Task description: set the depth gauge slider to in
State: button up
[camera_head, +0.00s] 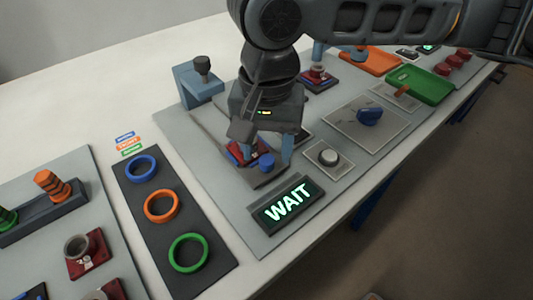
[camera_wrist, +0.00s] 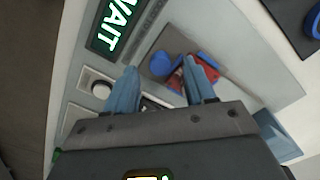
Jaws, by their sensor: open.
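My gripper (camera_head: 264,158) points down over the grey panel, its two blue fingers apart with nothing clearly held between them. In the wrist view the gripper (camera_wrist: 162,70) has its left finger near a dark plate's edge and its right finger in front of a red block (camera_wrist: 207,78). The plate (camera_wrist: 157,40) also carries a blue round knob (camera_wrist: 160,64); the knob shows in the head view too (camera_head: 266,161). I cannot tell whether these parts belong to the depth gauge. No slider marking is readable, and my gripper hides part of the plate.
A lit WAIT sign (camera_head: 288,204) and a round white button (camera_head: 328,157) are close by. A blue-grey stand (camera_head: 199,85) rises behind. Colored rings lie on a dark board (camera_head: 205,283) at left. A blue knob (camera_head: 369,117) and green tray (camera_head: 425,86) are at right.

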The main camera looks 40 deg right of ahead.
jog(key=shift+f, duration=1.05)
grip_shut()
